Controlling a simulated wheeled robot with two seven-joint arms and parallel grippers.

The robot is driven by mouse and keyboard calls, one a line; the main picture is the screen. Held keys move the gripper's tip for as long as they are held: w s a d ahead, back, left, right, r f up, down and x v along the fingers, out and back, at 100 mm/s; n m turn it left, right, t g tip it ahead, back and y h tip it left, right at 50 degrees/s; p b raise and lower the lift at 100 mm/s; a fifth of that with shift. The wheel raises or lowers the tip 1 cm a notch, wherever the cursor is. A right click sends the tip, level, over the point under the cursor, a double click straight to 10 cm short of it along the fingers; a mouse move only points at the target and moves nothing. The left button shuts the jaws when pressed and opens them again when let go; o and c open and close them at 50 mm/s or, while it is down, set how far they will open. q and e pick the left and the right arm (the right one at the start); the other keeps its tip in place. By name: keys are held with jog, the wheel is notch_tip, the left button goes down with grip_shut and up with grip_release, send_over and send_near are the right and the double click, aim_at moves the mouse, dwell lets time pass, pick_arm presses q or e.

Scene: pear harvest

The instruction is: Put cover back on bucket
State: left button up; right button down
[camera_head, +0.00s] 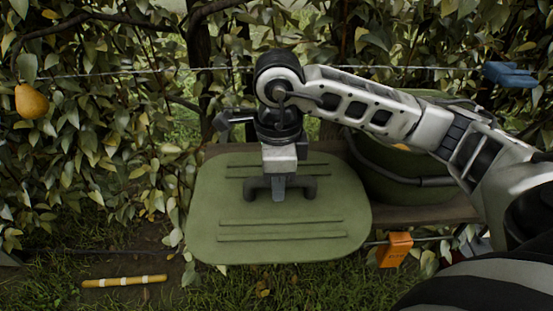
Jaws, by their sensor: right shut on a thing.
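The green cover (280,215) is a flat, rounded rectangular lid with raised ribs and a dark handle in its middle. My right gripper (280,186) comes down from above and is shut on the cover's handle. The cover hides part of what lies below and behind it. A green bucket (400,178) with a dark curved handle stands to the right, partly hidden behind my right arm. The cover is to the left of the bucket, apart from most of its opening. My left gripper is not in view.
A wooden plank (425,214) runs under the bucket. An orange object (395,249) hangs at its front. A yellow banded stick (124,281) lies on the ground at lower left. A pear (31,102) hangs at upper left. Foliage and wires fill the back; a blue object (510,75) is at upper right.

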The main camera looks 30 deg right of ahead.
aim_at(279, 229)
jog(key=s+a, duration=0.1)
jog(key=s, duration=0.1)
jog(key=s+a, duration=0.1)
jog(key=s, duration=0.1)
jog(key=s+a, duration=0.1)
jog(key=s, duration=0.1)
jog(key=shift+a, duration=0.35)
